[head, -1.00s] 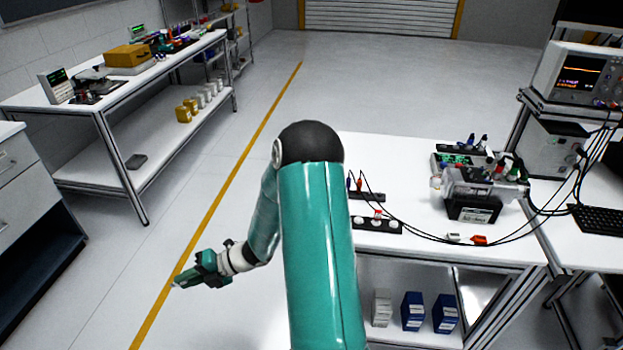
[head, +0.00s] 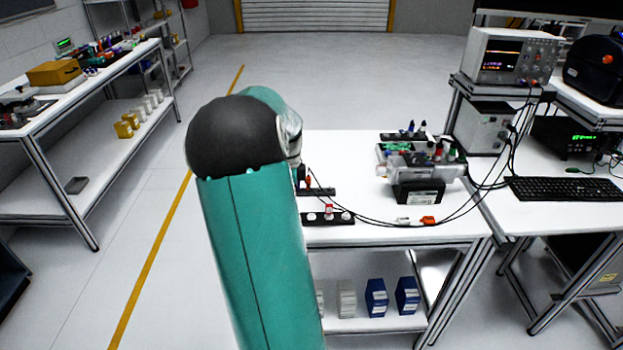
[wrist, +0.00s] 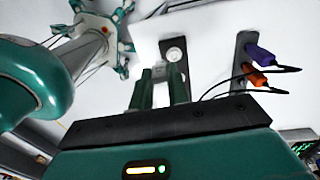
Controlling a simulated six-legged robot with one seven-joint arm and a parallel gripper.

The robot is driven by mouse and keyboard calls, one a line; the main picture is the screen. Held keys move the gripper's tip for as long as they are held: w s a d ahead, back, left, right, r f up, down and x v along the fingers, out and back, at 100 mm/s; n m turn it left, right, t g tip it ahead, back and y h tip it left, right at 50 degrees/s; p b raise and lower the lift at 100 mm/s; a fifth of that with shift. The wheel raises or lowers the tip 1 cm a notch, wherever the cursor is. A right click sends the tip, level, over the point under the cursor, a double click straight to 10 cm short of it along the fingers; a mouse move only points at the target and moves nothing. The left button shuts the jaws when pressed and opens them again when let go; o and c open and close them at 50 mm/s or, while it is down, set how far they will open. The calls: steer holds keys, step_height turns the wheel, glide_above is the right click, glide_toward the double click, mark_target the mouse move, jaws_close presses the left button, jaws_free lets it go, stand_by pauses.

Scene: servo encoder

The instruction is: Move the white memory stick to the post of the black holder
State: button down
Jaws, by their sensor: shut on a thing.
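In the wrist view, the two dark green fingers of my gripper (wrist: 161,76) are shut on a small pale thing, taken as the white memory stick (wrist: 160,71); little of it shows between the fingertips. Just beyond is the black holder (wrist: 173,41) with a pale round post. In the head view, the black holder (head: 343,218) lies near the table's front edge, with white round tops and one red-topped piece. My arm hides the gripper in that view.
A second black holder (head: 321,191) has an orange and a dark piece. A small white block (head: 404,221) and an orange block (head: 428,220) lie by black cables. The front-right tabletop is mostly clear.

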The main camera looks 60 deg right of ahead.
steer(key=s+d+r, duration=0.4)
steer(key=s+r, duration=0.1)
steer(key=shift+h, duration=0.4)
steer(key=shift+w+f, duration=0.15)
steer(key=shift+f, duration=3.9)
steer(key=shift+f, duration=0.4)
steer(key=c, duration=1.3)
jaws_free()
step_height(320, 180, up, 14)
steer(key=shift+f, duration=0.1)
